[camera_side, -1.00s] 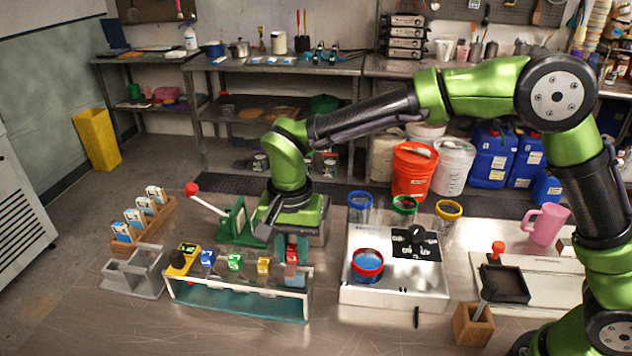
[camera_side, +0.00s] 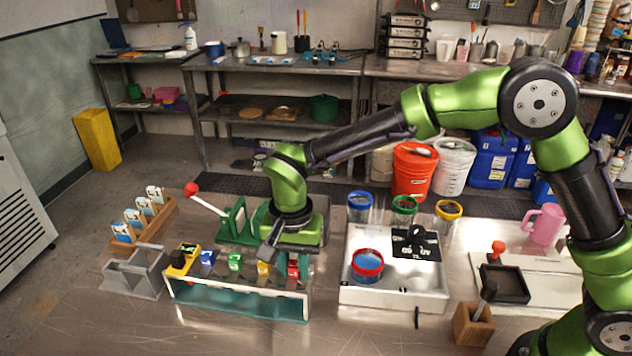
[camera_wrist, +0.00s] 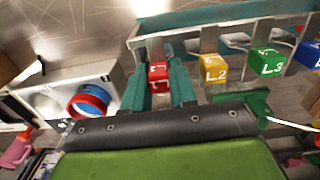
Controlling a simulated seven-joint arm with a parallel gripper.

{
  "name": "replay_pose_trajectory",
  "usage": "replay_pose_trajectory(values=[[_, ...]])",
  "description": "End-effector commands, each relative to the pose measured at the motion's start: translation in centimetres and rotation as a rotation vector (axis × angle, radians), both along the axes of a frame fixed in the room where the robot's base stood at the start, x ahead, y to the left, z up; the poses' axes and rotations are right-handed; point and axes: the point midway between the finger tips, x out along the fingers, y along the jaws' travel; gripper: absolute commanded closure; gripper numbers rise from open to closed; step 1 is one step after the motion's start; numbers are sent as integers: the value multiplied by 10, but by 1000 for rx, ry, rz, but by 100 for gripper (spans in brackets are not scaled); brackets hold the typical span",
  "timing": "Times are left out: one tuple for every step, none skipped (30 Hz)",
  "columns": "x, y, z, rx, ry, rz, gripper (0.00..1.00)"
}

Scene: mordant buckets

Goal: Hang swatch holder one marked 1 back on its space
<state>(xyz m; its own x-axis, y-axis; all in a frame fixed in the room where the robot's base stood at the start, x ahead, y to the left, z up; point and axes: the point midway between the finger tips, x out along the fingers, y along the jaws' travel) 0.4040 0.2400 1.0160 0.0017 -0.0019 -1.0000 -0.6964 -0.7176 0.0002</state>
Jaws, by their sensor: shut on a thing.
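Swatch holder one is a red block (camera_wrist: 159,76) with white marks that I cannot read fully. My gripper (camera_wrist: 160,90) is shut on it, with a teal finger on either side in the wrist view. In the side view the red holder (camera_side: 293,267) is at the right end of the rack (camera_side: 235,301), a pale frame with a teal base. It is level with the hanging holders there. The fingers partly cover it, and I cannot tell whether it touches the rail. Its neighbour is the yellow holder L2 (camera_wrist: 213,70).
The green holder L3 (camera_wrist: 267,64) and a blue holder (camera_side: 208,259) hang further along. A green press with a red-knobbed lever (camera_side: 192,189) stands behind the rack. A white box with a blue-filled, red-rimmed cup (camera_side: 368,262) is to the right.

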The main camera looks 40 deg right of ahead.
Motion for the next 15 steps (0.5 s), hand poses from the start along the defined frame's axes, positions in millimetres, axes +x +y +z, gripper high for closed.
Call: replay_pose_trajectory(values=[[0,0,0,0,0,0,71],[0,0,0,0,0,0,66],[0,0,0,0,0,0,60],[0,0,0,0,0,0,56],[0,0,0,0,0,0,51],[0,0,0,1,-1,0,45],[0,0,0,1,-1,0,44],[0,0,0,1,-1,0,44],[0,0,0,1,-1,0,44],[0,0,0,1,-1,0,44],[0,0,0,1,-1,0,44],[0,0,0,1,-1,0,44],[0,0,0,0,0,0,44],[0,0,1,0,0,0,44],[0,0,1,1,-1,0,44]])
